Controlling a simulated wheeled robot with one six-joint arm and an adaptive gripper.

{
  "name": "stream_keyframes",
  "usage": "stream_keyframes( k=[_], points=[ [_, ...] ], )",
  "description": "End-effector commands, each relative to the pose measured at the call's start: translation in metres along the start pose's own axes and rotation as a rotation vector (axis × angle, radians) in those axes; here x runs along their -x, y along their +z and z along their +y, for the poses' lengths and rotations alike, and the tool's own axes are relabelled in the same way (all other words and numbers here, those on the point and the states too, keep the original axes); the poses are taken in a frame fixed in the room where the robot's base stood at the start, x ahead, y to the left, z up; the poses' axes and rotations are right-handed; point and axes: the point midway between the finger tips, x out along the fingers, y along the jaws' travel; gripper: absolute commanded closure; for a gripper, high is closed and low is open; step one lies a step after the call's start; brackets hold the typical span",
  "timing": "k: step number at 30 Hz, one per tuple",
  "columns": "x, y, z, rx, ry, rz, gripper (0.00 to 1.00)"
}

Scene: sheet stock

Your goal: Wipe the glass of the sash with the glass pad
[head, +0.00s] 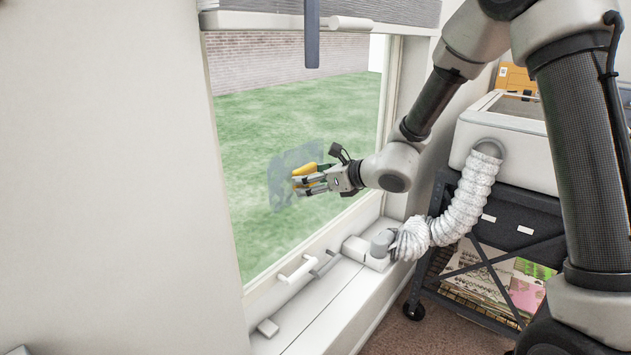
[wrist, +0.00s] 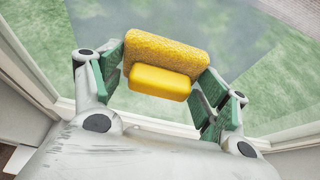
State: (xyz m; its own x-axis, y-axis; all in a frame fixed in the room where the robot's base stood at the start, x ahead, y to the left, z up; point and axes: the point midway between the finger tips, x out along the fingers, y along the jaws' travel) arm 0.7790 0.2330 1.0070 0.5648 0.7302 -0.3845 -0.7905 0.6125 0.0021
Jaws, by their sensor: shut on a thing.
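The sash is a white-framed window, and its glass (head: 335,110) shows grass and a brick wall outside. A hazy blue-grey patch (head: 281,178) lies on the lower middle of the glass; it also shows behind the pad in the wrist view (wrist: 215,30). My gripper (head: 312,180) is shut on the yellow glass pad (head: 304,169), gripping its smaller block. In the wrist view the pad (wrist: 165,52) sits between the green-lined fingers, its wide rough face towards the glass. The pad is in front of the haze's right part; I cannot tell whether it touches the glass.
The white sill (head: 335,300) below has a white handle (head: 295,270) and small fittings. A ribbed white hose (head: 460,205) runs from a nozzle to a white machine (head: 510,135) on a dark wheeled cart at right. A blind (head: 375,10) hangs above.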

Motion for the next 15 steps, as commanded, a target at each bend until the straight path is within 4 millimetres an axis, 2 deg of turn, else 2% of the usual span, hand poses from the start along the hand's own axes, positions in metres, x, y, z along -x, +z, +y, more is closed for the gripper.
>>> stream_keyframes(
  k=[15],
  points=[
    [-0.013, 0.005, 0.000, -0.001, 0.000, 0.000, 0.45]
  ],
)
